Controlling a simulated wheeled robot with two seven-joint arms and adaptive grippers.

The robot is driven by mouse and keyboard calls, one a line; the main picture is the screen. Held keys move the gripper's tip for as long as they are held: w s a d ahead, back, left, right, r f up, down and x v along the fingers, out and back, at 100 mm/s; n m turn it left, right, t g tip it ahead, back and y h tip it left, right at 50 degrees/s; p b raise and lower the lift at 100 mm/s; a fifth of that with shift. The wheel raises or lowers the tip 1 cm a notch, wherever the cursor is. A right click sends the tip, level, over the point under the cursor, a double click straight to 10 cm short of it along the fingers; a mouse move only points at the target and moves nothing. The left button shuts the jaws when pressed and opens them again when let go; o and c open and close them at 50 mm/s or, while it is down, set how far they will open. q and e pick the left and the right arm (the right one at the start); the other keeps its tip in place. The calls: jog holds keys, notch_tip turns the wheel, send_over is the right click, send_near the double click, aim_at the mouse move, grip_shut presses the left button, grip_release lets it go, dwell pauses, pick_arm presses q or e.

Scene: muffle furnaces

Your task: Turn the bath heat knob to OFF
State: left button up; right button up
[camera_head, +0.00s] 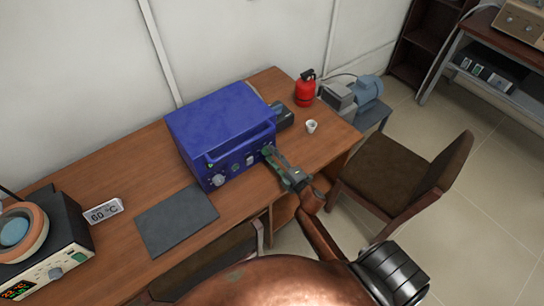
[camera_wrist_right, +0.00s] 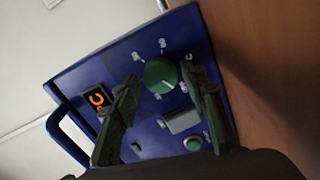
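A blue box-shaped unit (camera_head: 222,125) stands on the wooden table, with several knobs on its front panel. In the right wrist view, that blue panel (camera_wrist_right: 75,75) carries a green round knob (camera_wrist_right: 160,75) with a pale pointer line and white marks around it. My right gripper (camera_wrist_right: 160,82) is open, with one finger on each side of the green knob; contact cannot be told. In the head view my right gripper (camera_head: 270,152) is at the right end of the blue front. No label readable here names the bath heat knob. My left gripper is not in view.
An orange-ringed device (camera_head: 18,232) with its own knob and display stands at the left, beside a "60 °C" sign (camera_head: 104,211). A dark mat (camera_head: 176,219), a white cup (camera_head: 311,126) and a red canister (camera_head: 305,89) are on the table. A chair (camera_head: 400,175) stands at the right.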

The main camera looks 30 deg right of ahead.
jog(key=shift+o, duration=0.9)
jog(key=shift+a, duration=0.1)
jog(key=s, duration=0.8)
jog(key=s+d, duration=0.1)
jog(key=s, duration=0.3)
jog(key=shift+d, duration=0.15)
